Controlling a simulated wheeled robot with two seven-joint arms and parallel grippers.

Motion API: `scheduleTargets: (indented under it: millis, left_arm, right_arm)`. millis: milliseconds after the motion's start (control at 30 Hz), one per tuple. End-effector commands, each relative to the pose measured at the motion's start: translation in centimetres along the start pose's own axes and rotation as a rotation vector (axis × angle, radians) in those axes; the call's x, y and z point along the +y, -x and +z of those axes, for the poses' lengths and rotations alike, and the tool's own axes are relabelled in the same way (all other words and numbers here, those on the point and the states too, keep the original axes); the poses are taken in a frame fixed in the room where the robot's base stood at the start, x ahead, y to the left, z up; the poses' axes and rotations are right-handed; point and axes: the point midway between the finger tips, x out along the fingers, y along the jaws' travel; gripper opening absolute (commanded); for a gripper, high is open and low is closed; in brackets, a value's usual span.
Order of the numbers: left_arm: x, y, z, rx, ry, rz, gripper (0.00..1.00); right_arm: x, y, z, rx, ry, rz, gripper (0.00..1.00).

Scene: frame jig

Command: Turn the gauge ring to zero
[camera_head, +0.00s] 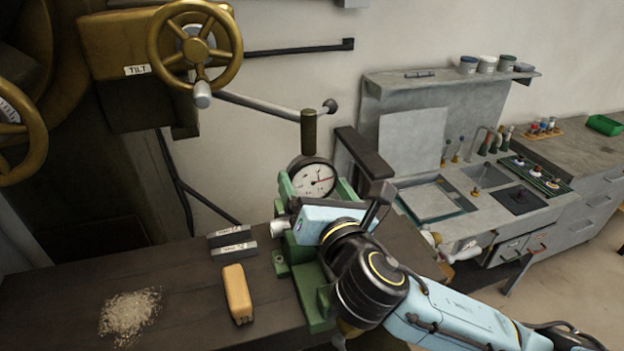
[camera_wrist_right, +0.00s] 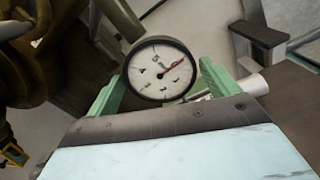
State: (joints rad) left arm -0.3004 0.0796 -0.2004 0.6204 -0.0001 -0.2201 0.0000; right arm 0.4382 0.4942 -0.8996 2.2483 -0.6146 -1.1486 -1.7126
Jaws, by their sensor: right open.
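The numerals are small and tilted, so I cannot read the ring's zero with certainty. My right gripper (camera_head: 318,210) is open, low in front of the gauge, with its light-blue body over the jig. My left gripper is out of view.
A yellow-orange block (camera_head: 238,294), labelled dark bars (camera_head: 232,242) and a pile of pale chips (camera_head: 131,314) lie on the dark bench. A brass handwheel (camera_head: 195,45) and a long lever (camera_head: 262,105) stand above. A dark bar (camera_head: 362,152) rises right of the gauge.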

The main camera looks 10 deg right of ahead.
Motion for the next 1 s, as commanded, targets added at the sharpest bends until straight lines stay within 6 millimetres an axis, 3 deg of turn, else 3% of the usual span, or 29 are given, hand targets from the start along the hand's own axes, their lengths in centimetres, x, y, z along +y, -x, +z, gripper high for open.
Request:
scheduleTargets:
  millis: [233,700,1000]
  left_arm:
    - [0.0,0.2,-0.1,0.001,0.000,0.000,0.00]
    - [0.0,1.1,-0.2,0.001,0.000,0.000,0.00]
    - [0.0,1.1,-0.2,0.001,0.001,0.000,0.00]
  right_arm:
    - [0.0,0.5,0.0,0.001,0.003,0.000,0.87]
    - [0.0,6.0,-0.1,0.003,0.002,-0.001,0.87]
    - [0.0,7.0,0.0,0.000,0.002,0.000,0.87]
